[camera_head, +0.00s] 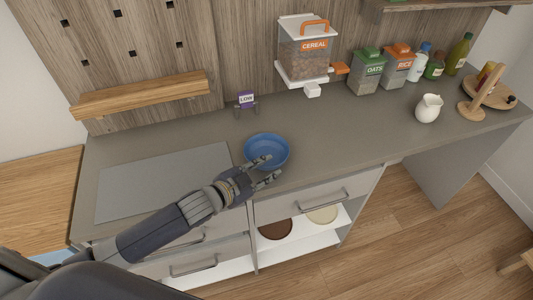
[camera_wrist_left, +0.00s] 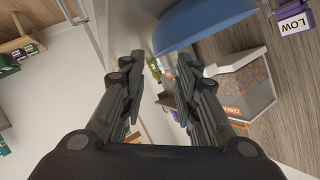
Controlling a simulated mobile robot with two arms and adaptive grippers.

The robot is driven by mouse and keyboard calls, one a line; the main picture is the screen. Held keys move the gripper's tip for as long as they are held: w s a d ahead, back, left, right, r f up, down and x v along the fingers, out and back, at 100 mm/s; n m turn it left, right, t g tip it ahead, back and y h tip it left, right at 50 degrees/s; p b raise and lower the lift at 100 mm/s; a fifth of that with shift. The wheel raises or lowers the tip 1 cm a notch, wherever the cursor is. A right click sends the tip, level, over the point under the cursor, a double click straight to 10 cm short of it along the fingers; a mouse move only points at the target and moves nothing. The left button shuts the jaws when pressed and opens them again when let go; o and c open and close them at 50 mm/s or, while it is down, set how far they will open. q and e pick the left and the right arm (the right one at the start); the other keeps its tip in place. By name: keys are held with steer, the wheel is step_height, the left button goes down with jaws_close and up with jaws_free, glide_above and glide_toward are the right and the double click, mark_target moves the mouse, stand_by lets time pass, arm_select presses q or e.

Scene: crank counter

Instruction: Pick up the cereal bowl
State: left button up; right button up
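The cereal bowl is a blue bowl (camera_head: 266,147) standing upright on the grey counter, near its front edge. My left gripper (camera_head: 271,167) is at the bowl's near right side in the head view, with its fingers apart and nothing between them. In the left wrist view the blue bowl (camera_wrist_left: 200,22) shows at the top, just beyond the right finger, and the open left gripper (camera_wrist_left: 157,75) has a clear gap between its fingers. I cannot tell whether a finger touches the bowl. My right gripper is not in view.
A cereal dispenser (camera_head: 303,52) hangs behind the bowl, with oats (camera_head: 367,72) and rice (camera_head: 396,68) containers to its right. A small purple LOW sign (camera_head: 246,99) stands behind the bowl. A white pitcher (camera_head: 428,108) is at right. A grey panel (camera_head: 165,181) lies left.

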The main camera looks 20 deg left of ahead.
mark_target(285, 158)
arm_select(q)
steer(key=shift+x, duration=0.85)
steer(key=shift+w+d+p, duration=0.15)
steer(key=shift+w+p, duration=0.15)
steer(key=shift+w, duration=0.1)
steer(key=shift+p+x, duration=0.6)
steer(key=shift+x, duration=1.7)
steer(key=shift+f, duration=0.2)
steer(key=shift+s, duration=0.1)
jaws_close()
